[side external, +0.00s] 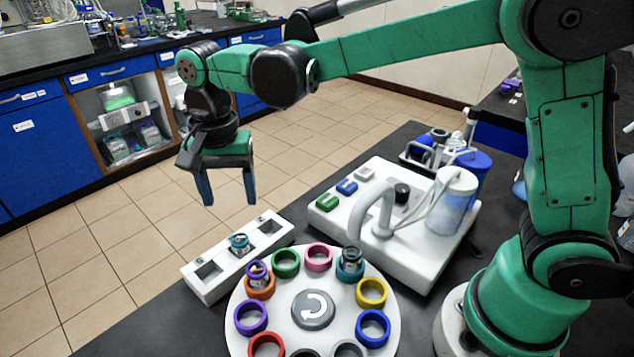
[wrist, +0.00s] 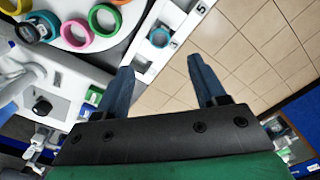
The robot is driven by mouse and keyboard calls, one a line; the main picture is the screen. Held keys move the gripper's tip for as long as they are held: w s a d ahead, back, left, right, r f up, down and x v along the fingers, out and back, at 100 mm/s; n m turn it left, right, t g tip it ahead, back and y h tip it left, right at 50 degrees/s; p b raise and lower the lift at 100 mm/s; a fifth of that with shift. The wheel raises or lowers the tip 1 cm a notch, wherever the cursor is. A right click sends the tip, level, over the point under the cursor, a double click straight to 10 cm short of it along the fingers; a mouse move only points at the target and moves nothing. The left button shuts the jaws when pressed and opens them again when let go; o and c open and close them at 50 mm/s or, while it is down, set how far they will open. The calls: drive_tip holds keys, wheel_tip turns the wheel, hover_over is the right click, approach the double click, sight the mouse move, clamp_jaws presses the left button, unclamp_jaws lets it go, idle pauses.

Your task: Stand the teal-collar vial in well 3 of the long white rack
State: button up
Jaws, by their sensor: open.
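The long white rack (side external: 222,281) has three square wells in a row. A vial with a teal collar (side external: 239,242) stands in its middle well; the two end wells look empty. The rack (wrist: 186,12) and the vial (wrist: 159,37) also show in the wrist view, where the well numbers are too small to read surely. My gripper (side external: 228,201) is open and empty, fingers pointing down, above and apart from the rack and vial. In the wrist view, my gripper (wrist: 160,66) has its fingertips spread just below the vial in the picture.
A white carousel (side external: 313,277) with coloured rings stands beside the rack. A white machine (side external: 420,245) with buttons and a curved tube stands behind right.

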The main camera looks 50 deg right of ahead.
drive_tip(key=s+d+r+n+t, duration=0.1)
drive_tip(key=s+d+n+t, duration=0.6)
drive_tip(key=d, duration=0.5)
drive_tip(key=shift+s+r+n, duration=0.15)
drive_tip(key=shift+s+n, duration=0.85)
drive_tip(key=shift+s, duration=0.35)
